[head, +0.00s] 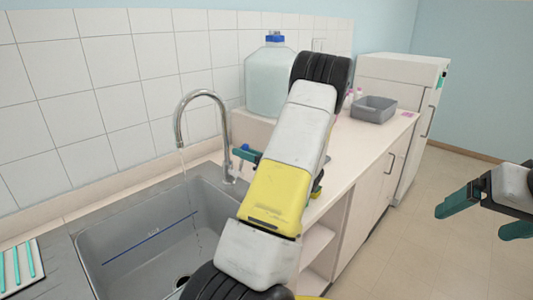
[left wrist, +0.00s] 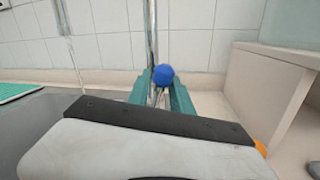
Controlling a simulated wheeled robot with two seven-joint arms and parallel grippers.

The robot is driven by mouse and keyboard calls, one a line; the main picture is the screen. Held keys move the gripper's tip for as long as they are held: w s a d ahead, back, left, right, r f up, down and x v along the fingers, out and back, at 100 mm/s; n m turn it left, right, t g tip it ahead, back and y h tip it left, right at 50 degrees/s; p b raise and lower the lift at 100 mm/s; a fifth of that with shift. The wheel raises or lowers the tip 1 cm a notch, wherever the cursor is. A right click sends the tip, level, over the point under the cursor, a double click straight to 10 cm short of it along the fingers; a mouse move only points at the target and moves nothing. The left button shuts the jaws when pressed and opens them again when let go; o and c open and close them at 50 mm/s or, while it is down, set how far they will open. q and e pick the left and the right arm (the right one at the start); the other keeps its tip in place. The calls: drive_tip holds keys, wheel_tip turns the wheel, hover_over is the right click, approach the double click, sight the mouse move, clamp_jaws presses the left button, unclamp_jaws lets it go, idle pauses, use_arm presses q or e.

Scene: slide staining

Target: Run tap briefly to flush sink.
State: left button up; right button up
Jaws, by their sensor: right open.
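The curved metal tap (head: 178,120) stands at the back of the grey sink (head: 135,250). A thin stream of water (head: 191,195) runs from its spout into the basin near the drain (head: 183,281). My left gripper (head: 246,154) is at the tap's base, partly hidden by my arm. In the left wrist view its teal fingers (left wrist: 160,92) are close together on both sides of the tap's blue-ended handle (left wrist: 163,75) and look shut on it. The water stream also shows there at the left (left wrist: 72,50). My right gripper (head: 471,222) is open and empty, over the floor at the right.
A grey bin (head: 374,110) and small bottles sit farther along the counter (head: 352,150). A white cabinet (head: 395,75) stands beyond. A tray with teal strips (head: 18,268) lies left of the sink.

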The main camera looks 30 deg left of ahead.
use_arm(q)
drive_tip(key=shift+o, duration=0.2)
drive_tip(key=shift+f, duration=0.1)
drive_tip(key=shift+d, duration=0.1)
drive_tip(key=shift+d+f, duration=0.1)
drive_tip(key=shift+d, duration=0.2)
drive_tip(key=d, duration=0.7)
drive_tip(key=shift+s+f, duration=0.15)
drive_tip(key=shift+s, duration=0.25)
drive_tip(key=shift+c, duration=0.4)
